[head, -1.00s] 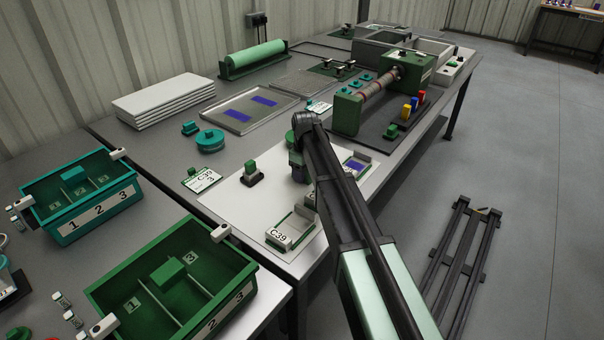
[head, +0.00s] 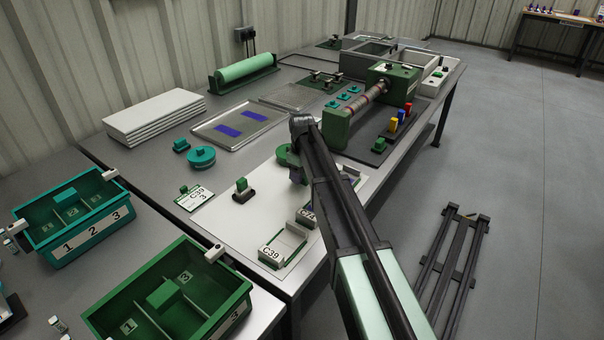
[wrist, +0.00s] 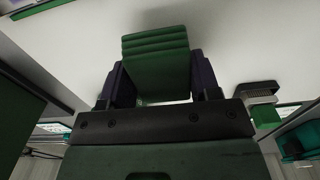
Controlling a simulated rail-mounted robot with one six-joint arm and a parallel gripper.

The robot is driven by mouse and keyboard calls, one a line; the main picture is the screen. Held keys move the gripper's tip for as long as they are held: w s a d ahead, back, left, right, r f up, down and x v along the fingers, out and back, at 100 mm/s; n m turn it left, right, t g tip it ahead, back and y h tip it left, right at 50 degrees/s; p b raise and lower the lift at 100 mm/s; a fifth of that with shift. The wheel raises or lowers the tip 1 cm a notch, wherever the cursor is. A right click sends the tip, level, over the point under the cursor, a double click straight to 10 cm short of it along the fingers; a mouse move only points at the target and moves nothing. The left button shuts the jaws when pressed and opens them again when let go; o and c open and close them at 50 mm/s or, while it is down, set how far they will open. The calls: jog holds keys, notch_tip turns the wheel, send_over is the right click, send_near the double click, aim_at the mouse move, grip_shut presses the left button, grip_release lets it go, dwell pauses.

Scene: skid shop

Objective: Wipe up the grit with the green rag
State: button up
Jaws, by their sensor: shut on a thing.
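My gripper (wrist: 155,85) is shut on a folded green block-like thing, which looks like the green rag (wrist: 156,55), in the wrist view. The rag is ridged at its far end and sits between the two dark fingers over a white surface. In the head view my gripper (head: 296,175) is above the white mat (head: 222,228), partly hidden by my arm. Whether the rag touches the mat I cannot tell. I cannot make out any grit in either view.
A small green-handled brush-like tool (head: 242,190) stands on the mat, left of my gripper. A tray marked C39 (head: 283,248) is at the mat's front edge. A green compartment bin (head: 170,295) stands front left. The mat's left part is mostly clear.

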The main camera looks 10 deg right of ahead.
jog(key=shift+r+p, duration=0.75)
jog(key=shift+r, duration=0.55)
jog(key=shift+r, duration=0.1)
notch_tip(320, 180, up, 3)
jog(key=p, duration=0.3)
